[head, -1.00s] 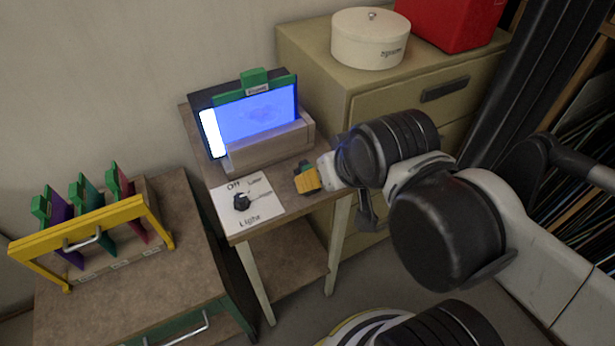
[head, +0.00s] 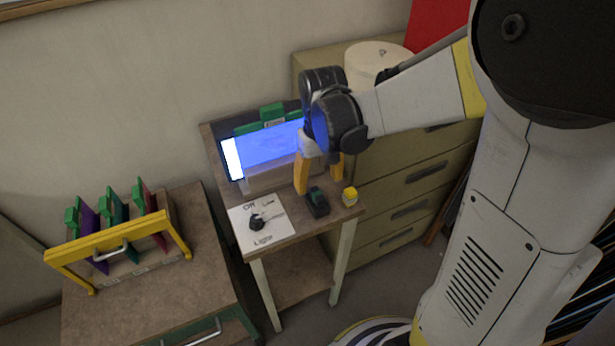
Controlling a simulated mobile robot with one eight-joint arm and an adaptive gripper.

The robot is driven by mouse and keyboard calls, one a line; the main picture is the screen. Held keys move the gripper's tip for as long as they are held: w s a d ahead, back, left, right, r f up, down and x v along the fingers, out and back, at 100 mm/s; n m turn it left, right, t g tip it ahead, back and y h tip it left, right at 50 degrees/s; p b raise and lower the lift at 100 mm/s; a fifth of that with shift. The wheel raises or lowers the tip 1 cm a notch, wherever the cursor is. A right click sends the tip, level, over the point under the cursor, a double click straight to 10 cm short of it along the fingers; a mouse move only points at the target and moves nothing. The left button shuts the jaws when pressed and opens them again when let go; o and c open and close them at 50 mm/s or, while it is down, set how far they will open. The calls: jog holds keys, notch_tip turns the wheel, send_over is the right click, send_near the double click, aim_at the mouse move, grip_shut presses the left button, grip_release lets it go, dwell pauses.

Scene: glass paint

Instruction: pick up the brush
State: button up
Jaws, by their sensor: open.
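My gripper (head: 319,183) points down over the right part of the small table. Its two yellow fingers are apart, with nothing visible between them. Just below and in front of the fingertips, a small dark block with a green part (head: 318,203) stands on the tabletop. A small yellow item (head: 350,195) stands to its right near the table's corner. Neither shows clear bristles, so I cannot tell which is the brush. My gripper appears apart from both.
Behind my gripper stands a lit blue panel (head: 270,146) in a wooden holder. A white card with a black light knob (head: 257,222) lies at the table's left front. A yellow-barred rack with coloured plates (head: 105,240) stands on the left cabinet. A drawer cabinet (head: 400,190) stands behind right.

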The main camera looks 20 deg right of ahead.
aim_at(318, 191)
notch_tip(318, 191, down, 4)
jog(key=shift+r+b, duration=0.1)
jog(key=shift+b, duration=0.45)
jog(key=f+b, duration=0.2)
jog(key=f, duration=0.1)
jog(key=f+b, duration=0.1)
jog(key=f, duration=0.1)
jog(key=shift+s+a+f, duration=0.15)
jog(key=shift+s, duration=0.1)
jog(key=c, duration=1.3)
